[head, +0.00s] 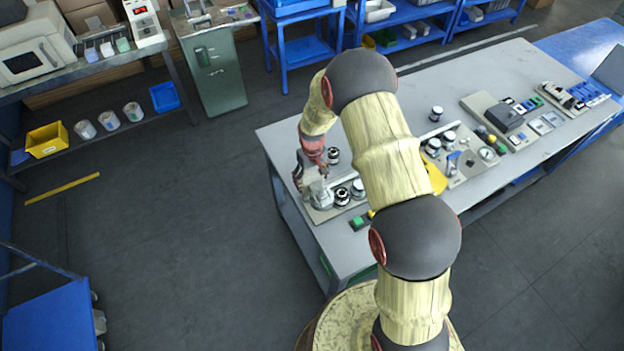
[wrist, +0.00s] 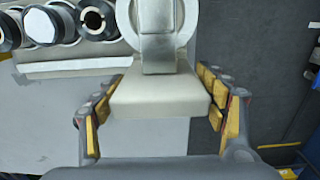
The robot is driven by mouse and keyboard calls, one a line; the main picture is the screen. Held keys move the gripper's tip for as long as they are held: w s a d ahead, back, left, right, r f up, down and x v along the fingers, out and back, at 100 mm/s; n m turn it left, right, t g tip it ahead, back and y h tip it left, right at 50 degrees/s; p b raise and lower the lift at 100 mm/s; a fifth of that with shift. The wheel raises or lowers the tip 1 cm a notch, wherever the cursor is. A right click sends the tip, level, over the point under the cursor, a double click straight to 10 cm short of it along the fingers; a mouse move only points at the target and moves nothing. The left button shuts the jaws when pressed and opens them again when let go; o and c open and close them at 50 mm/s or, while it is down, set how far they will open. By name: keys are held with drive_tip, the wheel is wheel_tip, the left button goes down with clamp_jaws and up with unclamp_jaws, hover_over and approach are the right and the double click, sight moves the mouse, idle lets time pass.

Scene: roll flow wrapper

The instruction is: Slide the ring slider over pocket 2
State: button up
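My gripper (wrist: 158,115) is open in the wrist view, with one yellow-padded finger on each side of a pale, blocky part (wrist: 158,95). A gap shows at the left finger; the right finger is close to the part's edge, and I cannot tell whether it touches. A pale round body with a grey band (wrist: 158,40) joins this part; it may be the ring slider, but I cannot be sure. In the head view my gripper (head: 318,165) is above the pale fixture (head: 320,196) at the bench's left end. No pocket numbers are readable.
Dark round cups (wrist: 98,18) stand in a row left of the pale body; one has a white face (wrist: 40,25). They also show in the head view (head: 342,196). Several devices (head: 510,115) fill the bench's far right.

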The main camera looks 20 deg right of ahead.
drive_tip(key=c, duration=1.2)
drive_tip(key=w+d+b, duration=0.1)
drive_tip(key=d, duration=0.4)
drive_tip(key=w+d+b, duration=0.1)
drive_tip(key=d, duration=0.4)
drive_tip(key=w+d+b, duration=0.1)
drive_tip(key=d, duration=0.5)
drive_tip(key=shift+w+d, duration=0.1)
drive_tip(key=o, duration=1.7)
drive_tip(key=shift+r, duration=0.1)
wheel_tip(320, 180, up, 12)
drive_tip(key=shift+f, duration=0.1)
